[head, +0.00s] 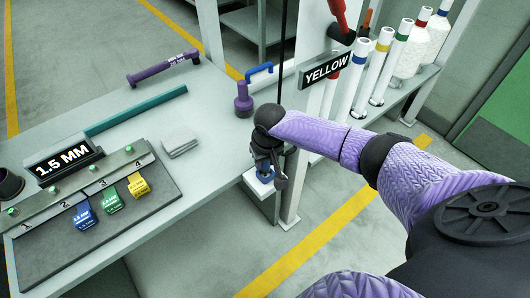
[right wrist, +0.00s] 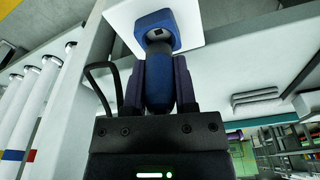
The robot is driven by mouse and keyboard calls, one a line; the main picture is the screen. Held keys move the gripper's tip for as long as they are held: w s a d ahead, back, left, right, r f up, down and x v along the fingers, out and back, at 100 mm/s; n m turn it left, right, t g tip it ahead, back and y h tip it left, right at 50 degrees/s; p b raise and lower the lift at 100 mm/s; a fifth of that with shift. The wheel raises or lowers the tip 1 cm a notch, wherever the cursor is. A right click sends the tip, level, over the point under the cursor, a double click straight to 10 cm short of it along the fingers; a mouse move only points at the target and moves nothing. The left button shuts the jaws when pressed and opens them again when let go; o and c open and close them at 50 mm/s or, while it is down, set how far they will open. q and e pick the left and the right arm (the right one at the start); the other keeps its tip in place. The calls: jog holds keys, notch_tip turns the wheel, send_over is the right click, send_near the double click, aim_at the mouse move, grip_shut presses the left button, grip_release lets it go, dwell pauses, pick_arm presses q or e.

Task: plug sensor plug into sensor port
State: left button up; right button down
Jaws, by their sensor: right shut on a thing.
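My right gripper (head: 268,165) points down past the table's right edge, over a small white block. In the right wrist view its dark fingers (right wrist: 158,72) are shut on a blue plug (right wrist: 158,88). The plug's narrower nose points at a blue sensor port (right wrist: 153,22) with a dark square opening, set on a white plate. The port also shows in the head view (head: 265,178), just under the gripper and partly hidden by it. The nose is at or very near the port; I cannot tell whether it has entered. My left gripper is not in view.
A post with a YELLOW sign (head: 326,70) stands close to my right arm. White tubes stand behind it.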

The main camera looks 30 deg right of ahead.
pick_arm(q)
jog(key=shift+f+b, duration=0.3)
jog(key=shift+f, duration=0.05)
pick_arm(e)
jog(key=shift+f, duration=0.55)
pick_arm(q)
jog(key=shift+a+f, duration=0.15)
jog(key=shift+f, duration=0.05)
pick_arm(e)
jog(key=shift+f, duration=0.45)
jog(key=shift+c, duration=1.6)
grip_release()
